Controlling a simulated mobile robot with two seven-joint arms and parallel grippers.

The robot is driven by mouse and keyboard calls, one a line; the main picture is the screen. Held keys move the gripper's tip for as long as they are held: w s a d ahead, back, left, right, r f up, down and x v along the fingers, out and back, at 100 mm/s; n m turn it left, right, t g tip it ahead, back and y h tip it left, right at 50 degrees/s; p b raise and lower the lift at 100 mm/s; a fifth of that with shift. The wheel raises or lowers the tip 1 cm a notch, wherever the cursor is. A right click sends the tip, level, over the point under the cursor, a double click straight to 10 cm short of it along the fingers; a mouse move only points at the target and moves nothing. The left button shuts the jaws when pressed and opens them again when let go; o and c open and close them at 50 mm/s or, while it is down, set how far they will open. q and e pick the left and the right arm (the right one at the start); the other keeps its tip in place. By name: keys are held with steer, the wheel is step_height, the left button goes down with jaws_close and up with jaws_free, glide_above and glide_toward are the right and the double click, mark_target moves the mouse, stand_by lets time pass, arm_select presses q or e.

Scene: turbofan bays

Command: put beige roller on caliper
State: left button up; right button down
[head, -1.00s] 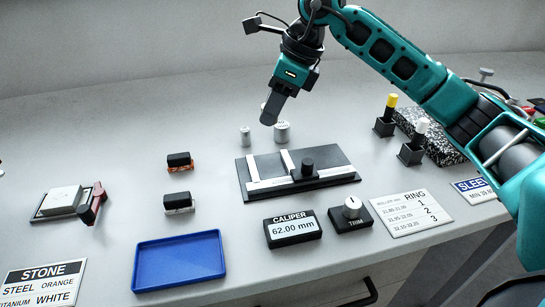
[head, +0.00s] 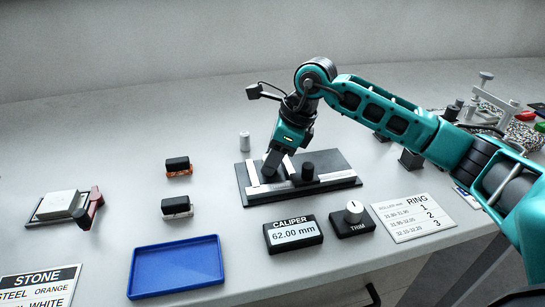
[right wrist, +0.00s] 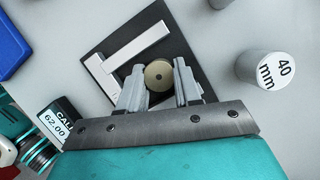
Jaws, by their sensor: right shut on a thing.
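The caliper (head: 335,181) is a dark plate with pale metal jaws and a black knob (head: 308,172), lying on the bench. My right gripper (head: 271,166) reaches down over the caliper's left part, left of the knob. In the right wrist view its fingers (right wrist: 160,88) are shut on the beige roller (right wrist: 158,74), a small round piece with a dark centre, seen end-on. The roller is over the dark plate beside the pale jaws (right wrist: 130,52). Whether it touches the plate I cannot tell. In the head view the roller is hidden. My left gripper is out of view.
A grey cylinder (head: 244,141) stands behind the caliper. A cylinder marked 40 mm (right wrist: 265,68) stands close to my right gripper. The caliper display (head: 293,234) reads 62.00 mm, beside the trim knob (head: 353,217). A blue tray (head: 177,268) lies front left.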

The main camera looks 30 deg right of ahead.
steer(key=shift+f, duration=0.1)
steer(key=c, duration=1.1)
jaws_free()
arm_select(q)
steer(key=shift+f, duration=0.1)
arm_select(e)
steer(key=shift+o, duration=0.2)
steer(key=shift+r, duration=0.3)
arm_select(q)
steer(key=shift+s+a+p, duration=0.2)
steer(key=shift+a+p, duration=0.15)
steer(key=shift+p, duration=0.25)
arm_select(e)
steer(key=v, duration=1.1)
steer(key=shift+r, duration=0.35)
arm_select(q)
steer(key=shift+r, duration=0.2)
arm_select(e)
steer(key=shift+d, duration=0.1)
